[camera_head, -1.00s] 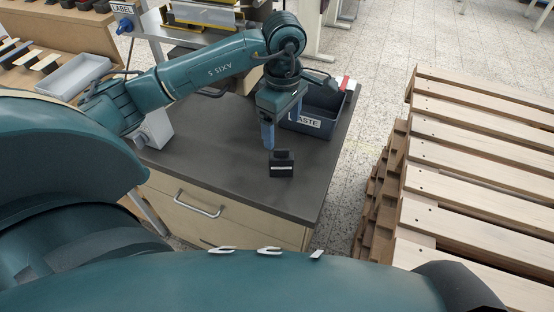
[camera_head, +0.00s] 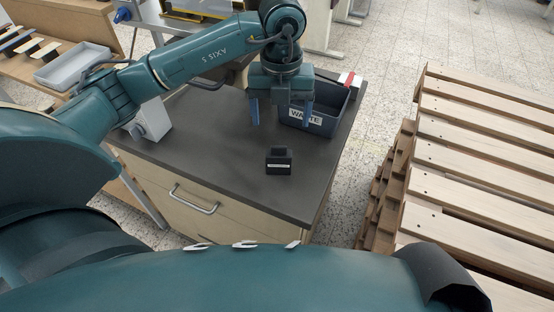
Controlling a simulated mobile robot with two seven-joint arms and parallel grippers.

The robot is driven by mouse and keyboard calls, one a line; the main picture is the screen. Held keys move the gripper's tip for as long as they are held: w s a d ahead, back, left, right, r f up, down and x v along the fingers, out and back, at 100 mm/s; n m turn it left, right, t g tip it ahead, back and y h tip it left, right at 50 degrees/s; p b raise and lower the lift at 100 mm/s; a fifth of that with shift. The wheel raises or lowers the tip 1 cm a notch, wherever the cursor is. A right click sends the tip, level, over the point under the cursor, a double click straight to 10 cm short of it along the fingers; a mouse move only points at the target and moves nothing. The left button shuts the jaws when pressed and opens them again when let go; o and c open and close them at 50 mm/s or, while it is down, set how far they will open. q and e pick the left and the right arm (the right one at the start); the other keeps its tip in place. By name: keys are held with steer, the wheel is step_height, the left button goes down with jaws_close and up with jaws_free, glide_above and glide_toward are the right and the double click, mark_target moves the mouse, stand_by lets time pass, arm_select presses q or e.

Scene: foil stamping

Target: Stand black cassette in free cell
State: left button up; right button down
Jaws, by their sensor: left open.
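The black cassette (camera_head: 279,161) is a small dark block with a pale label strip on its front and a narrower raised part behind. It rests on the dark top of the cabinet (camera_head: 225,165), near its right side. My left gripper (camera_head: 281,118) points down behind the cassette, further from the camera, with two blue fingers spread wide and nothing between them. It is apart from the cassette. I cannot make out a free cell in this view. My right gripper is not in view.
A dark bin marked WASTE (camera_head: 328,128) stands just behind and right of my left gripper. A grey tray (camera_head: 75,68) lies on a wooden bench at left. Stacked wooden pallets (camera_head: 480,160) stand at right. The cabinet top around the cassette is clear.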

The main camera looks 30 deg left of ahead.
mark_target(279, 153)
arm_select(q)
step_height(279, 153, down, 8)
steer(key=shift+s+r, duration=0.1)
steer(key=shift+r, duration=0.1)
steer(key=shift+s+d+f, duration=0.1)
steer(key=shift+s+f, duration=0.15)
steer(key=shift+f, duration=1.1)
steer(key=shift+s+f, duration=0.2)
steer(key=shift+f, duration=1.15)
steer(key=shift+c, duration=0.3)
steer(key=c, duration=1)
steer(key=shift+c, duration=0.6)
steer(key=shift+r, duration=0.2)
